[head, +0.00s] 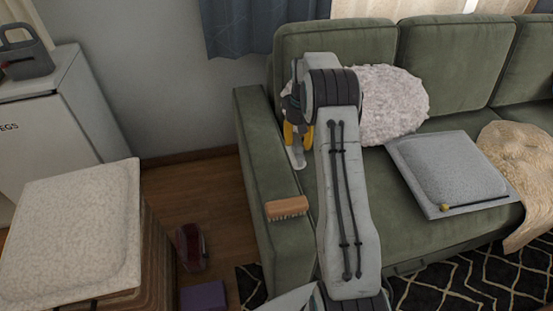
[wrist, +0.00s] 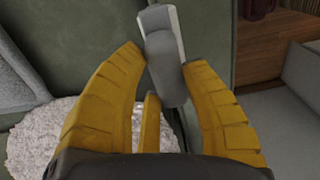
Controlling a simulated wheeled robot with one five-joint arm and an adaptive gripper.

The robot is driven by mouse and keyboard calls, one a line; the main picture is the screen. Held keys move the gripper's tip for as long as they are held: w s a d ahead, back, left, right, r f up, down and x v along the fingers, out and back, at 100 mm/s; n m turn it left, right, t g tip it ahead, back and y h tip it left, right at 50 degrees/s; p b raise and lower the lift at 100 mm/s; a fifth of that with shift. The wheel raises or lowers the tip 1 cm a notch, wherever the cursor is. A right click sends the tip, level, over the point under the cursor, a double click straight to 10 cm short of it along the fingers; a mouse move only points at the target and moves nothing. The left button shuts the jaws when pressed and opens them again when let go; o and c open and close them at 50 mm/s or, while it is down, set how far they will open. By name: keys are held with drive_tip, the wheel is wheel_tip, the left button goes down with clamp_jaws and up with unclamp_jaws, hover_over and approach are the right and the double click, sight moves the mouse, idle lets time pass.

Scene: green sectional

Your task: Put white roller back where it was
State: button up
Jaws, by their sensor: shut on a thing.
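The white roller (wrist: 165,65) is between the yellow fingers of my gripper (wrist: 166,57) in the wrist view, with a grey cylindrical part and a pale edge showing. In the head view, my gripper (head: 298,140) is by the inner side of the green sofa's left armrest (head: 258,150). A pale end of the roller (head: 298,158) shows just below the fingers. My gripper is shut on the roller. My arm hides part of the sofa seat, and I cannot tell whether the roller touches the sofa.
A wooden brush (head: 287,208) lies on the front of the armrest. A fluffy white cushion (head: 393,105) is right of my arm. A grey cushion (head: 455,170) lies on the seat, beside a beige blanket (head: 520,165). A cream-topped stool (head: 75,225) stands at left.

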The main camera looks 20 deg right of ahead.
drive_tip(key=shift+w+a+f+p, duration=0.5)
drive_tip(key=shift+a+f, duration=0.5)
drive_tip(key=shift+f, duration=0.35)
drive_tip(key=shift+w+a+f+p, duration=0.5)
drive_tip(key=shift+a+f, duration=0.55)
drive_tip(key=shift+f, duration=0.3)
drive_tip(key=shift+w+a+f+p, duration=0.5)
drive_tip(key=shift+a+f, duration=0.5)
drive_tip(key=shift+f, duration=0.35)
drive_tip(key=shift+f, duration=0.1)
drive_tip(key=o, duration=1.1)
drive_tip(key=shift+s, duration=0.1)
